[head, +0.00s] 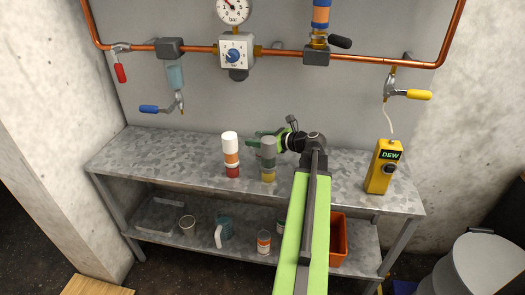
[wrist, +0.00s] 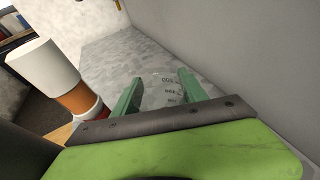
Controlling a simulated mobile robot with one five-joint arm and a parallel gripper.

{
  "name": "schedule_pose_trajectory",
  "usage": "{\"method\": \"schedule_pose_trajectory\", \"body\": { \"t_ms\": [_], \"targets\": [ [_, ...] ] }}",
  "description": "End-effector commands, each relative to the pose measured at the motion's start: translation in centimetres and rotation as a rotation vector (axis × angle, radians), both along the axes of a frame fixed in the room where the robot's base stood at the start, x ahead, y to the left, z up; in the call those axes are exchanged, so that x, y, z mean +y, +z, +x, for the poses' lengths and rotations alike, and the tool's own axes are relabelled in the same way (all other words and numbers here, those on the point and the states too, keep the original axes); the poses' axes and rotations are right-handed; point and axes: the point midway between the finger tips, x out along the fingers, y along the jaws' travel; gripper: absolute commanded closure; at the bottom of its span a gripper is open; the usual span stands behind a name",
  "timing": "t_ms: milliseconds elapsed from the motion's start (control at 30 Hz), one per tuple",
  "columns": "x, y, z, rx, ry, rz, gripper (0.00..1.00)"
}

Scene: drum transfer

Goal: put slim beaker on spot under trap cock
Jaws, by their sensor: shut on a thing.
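My gripper (head: 262,139) reaches left over the bench, behind a grey-and-yellow stack. A cock with a blue handle (head: 153,109) hangs below a clear bluish bowl (head: 176,77) at the left of the pipe, likely the trap cock. The bench under it looks bare; no marked spot is discernible.
A white, orange and red stack (head: 231,155) stands left of the grey-and-yellow stack (head: 268,161) on the metal bench (head: 150,145). It also shows in the wrist view (wrist: 48,72). A yellow DEW meter (head: 382,168) stands at right. The left bench is clear.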

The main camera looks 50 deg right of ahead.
Motion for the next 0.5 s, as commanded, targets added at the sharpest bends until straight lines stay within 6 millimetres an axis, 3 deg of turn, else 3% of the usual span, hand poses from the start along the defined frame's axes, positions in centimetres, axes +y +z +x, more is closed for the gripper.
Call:
{"method": "schedule_pose_trajectory", "body": {
  "t_ms": [33,200,500],
  "targets": [
    [0.01,0.0,0.0,0.0,0.0,0.0,0.77],
    [0.02,0.0,0.01,0.0,0.0,0.0,0.95],
    [0.03,0.48,0.02,0.0,0.001,0.0,0.95]
  ]
}}
